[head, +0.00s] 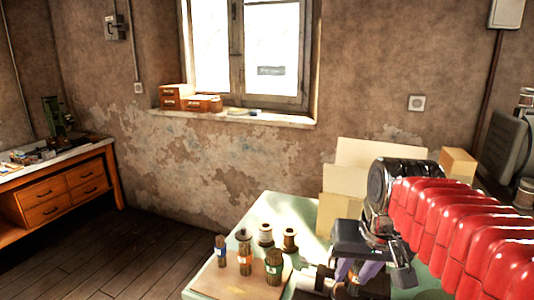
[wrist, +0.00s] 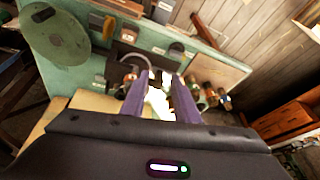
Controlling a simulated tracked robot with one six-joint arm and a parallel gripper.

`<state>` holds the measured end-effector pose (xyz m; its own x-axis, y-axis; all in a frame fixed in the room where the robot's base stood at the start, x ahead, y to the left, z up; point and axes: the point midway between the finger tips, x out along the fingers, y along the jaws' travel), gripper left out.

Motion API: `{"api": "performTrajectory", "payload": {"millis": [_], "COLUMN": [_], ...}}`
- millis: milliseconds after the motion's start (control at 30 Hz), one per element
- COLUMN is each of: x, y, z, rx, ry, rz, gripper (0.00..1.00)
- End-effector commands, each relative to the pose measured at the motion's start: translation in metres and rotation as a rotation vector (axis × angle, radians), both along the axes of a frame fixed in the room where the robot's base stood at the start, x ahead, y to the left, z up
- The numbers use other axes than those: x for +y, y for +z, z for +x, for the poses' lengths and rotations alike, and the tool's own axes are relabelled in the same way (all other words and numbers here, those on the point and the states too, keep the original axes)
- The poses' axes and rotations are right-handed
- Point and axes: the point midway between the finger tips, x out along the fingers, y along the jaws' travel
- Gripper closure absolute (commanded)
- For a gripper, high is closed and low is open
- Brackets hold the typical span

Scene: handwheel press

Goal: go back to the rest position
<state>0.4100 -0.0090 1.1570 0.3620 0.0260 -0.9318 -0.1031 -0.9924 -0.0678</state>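My gripper (wrist: 163,95) shows in the wrist view with its two purple fingers apart and only a bright patch between them. In the head view my gripper (head: 360,270) is low over the right part of the pale green table (head: 280,205). A dark bundle stands close behind or beside the fingers there, partly hidden. I see nothing held.
Spools (head: 290,240) stand behind the bundles. Cardboard boxes (head: 375,155) stand at the table's back. A wooden bench with drawers (head: 60,193) is at the left wall. A round green disc (wrist: 55,35) shows in the wrist view. The floor (head: 125,250) between bench and table is clear.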

Motion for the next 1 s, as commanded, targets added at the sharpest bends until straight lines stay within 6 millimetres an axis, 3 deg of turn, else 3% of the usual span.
{"api": "performTrajectory", "payload": {"millis": [300, 533, 700, 1000], "x": [0.007, 0.009, 0.01, 0.009], "y": [-0.033, -0.063, -0.073, -0.073], "z": [-0.065, -0.102, -0.112, -0.112], "rx": [-0.067, -0.109, -0.123, -0.123], "ry": [0.053, 0.087, 0.099, 0.1], "rz": [-0.04, -0.066, -0.074, -0.075], "gripper": [0.72, 0.72, 0.72, 0.72]}}
